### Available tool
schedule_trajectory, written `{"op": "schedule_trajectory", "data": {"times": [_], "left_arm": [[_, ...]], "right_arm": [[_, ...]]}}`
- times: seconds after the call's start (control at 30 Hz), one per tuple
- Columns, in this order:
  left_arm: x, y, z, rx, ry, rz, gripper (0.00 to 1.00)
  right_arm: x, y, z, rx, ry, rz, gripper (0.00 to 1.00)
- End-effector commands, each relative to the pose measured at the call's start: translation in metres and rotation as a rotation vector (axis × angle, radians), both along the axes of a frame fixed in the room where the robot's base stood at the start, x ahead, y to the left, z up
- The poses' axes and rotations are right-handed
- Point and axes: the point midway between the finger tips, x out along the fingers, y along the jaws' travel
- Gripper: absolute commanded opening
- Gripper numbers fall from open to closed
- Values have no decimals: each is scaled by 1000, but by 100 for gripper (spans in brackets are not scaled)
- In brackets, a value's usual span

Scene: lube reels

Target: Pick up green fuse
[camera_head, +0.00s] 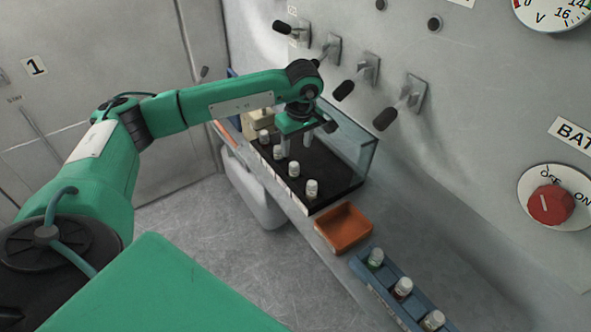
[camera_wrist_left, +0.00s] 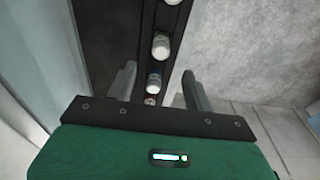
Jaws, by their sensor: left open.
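A white-capped fuse with a dark green body (camera_head: 375,259) stands in the first slot of the blue rack (camera_head: 361,270) at the lower right of the head view. My left gripper (camera_head: 295,146) is open and points down over the black fuse panel (camera_head: 333,182), well away from that rack. In the left wrist view, the open fingers (camera_wrist_left: 159,76) stand either side of a row of fuses. A white-capped fuse with a greenish side (camera_wrist_left: 161,46) is ahead of the fingers, and a bluish one (camera_wrist_left: 154,82) shows between them. I cannot tell whether the fingers touch any fuse.
The panel has a glass cover (camera_head: 357,142) raised behind it. A white-capped fuse (camera_head: 312,189) stands at its near end. An empty-looking orange tray (camera_head: 344,229) lies between panel and blue rack. Lever switches (camera_head: 405,97) stick out from the wall above.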

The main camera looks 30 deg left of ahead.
Motion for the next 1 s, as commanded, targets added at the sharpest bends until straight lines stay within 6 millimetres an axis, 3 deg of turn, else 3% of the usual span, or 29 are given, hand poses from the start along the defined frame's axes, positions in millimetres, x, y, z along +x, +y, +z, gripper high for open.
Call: {"op": "schedule_trajectory", "data": {"times": [0.13, 0.43, 0.7, 1.0], "left_arm": [[1, 2, -27, -1, 3, 0, 52], [0, 5, -51, -2, 2, -1, 52], [-1, 10, -88, -4, 1, 0, 52], [0, 11, -94, -4, -1, 0, 52]], "right_arm": [[-4, -1, 3, -1, 2, 1, 0], [-12, -2, 7, -1, 9, 1, 0], [-31, -4, 11, -2, 21, 4, 0], [-33, -4, 10, -2, 22, 5, 0]]}}
